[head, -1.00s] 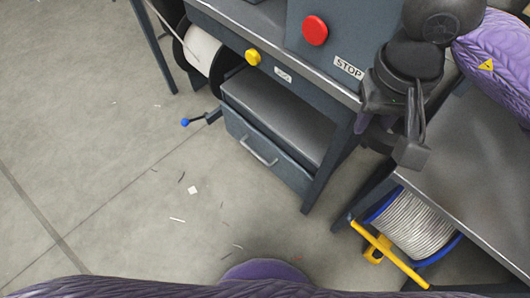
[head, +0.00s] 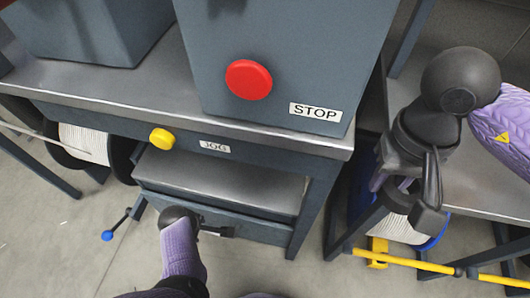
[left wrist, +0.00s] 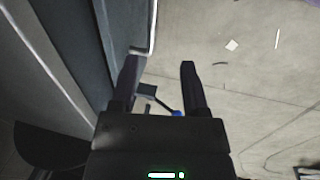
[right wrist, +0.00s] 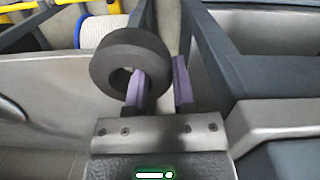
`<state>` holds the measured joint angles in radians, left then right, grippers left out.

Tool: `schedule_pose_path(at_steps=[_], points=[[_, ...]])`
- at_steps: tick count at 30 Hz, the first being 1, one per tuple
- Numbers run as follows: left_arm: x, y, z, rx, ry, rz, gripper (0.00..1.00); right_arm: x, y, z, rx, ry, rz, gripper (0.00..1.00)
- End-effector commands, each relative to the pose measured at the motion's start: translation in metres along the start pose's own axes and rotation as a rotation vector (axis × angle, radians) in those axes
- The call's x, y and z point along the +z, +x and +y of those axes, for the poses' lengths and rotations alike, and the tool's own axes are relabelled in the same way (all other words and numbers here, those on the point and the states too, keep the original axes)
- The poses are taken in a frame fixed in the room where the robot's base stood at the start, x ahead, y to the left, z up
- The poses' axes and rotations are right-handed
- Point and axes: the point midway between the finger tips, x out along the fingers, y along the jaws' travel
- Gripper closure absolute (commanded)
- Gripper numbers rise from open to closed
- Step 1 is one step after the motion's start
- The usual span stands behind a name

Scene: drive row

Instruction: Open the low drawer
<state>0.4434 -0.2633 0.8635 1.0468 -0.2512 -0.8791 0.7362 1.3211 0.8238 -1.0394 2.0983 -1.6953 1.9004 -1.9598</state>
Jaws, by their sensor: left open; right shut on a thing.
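The low drawer (head: 262,228) is a grey-blue front under the bench's lower shelf; it looks closed. Its pale bar handle (left wrist: 153,30) shows in the left wrist view, just beyond the left-hand fingertip; I cannot tell whether they touch. In the head view my left gripper hides the handle. My left gripper (head: 226,231) is open and empty at the drawer front, with both fingers apart in the left wrist view (left wrist: 160,66). My right gripper (right wrist: 158,80) is shut on a dark ring (right wrist: 112,50), one finger through its hole, away from the drawer.
Above the drawer are a shelf (head: 220,182), a yellow knob (head: 161,139) and a red STOP button (head: 248,80). A blue-knobbed lever (head: 108,235) sticks out at left. A yellow bar (head: 420,264) and a cable spool (head: 400,232) are at right. Floor in front is mostly clear.

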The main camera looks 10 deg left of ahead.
Motion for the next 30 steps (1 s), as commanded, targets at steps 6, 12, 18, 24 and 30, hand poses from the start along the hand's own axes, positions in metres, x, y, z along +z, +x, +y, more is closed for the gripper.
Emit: schedule_pose_path(at_steps=[6,12,18,24,30], points=[[0.003,0.032,0.002,-0.003,-0.057,-0.017,0.42,-0.005,0.037,0.0,0.0,0.0,-0.029,1.0],[0.003,0.087,0.0,-0.007,-0.054,-0.016,0.42,-0.011,0.098,0.0,0.0,0.0,-0.078,1.0],[0.003,0.117,0.003,-0.002,-0.052,-0.014,0.42,-0.015,0.13,0.0,0.0,0.0,-0.107,1.0],[0.003,0.12,0.005,0.004,-0.051,-0.013,0.42,-0.015,0.134,0.0,0.0,0.0,-0.11,1.0],[0.003,0.119,0.006,0.005,-0.051,-0.013,0.48,-0.015,0.133,0.0,0.0,0.0,-0.109,1.0]])
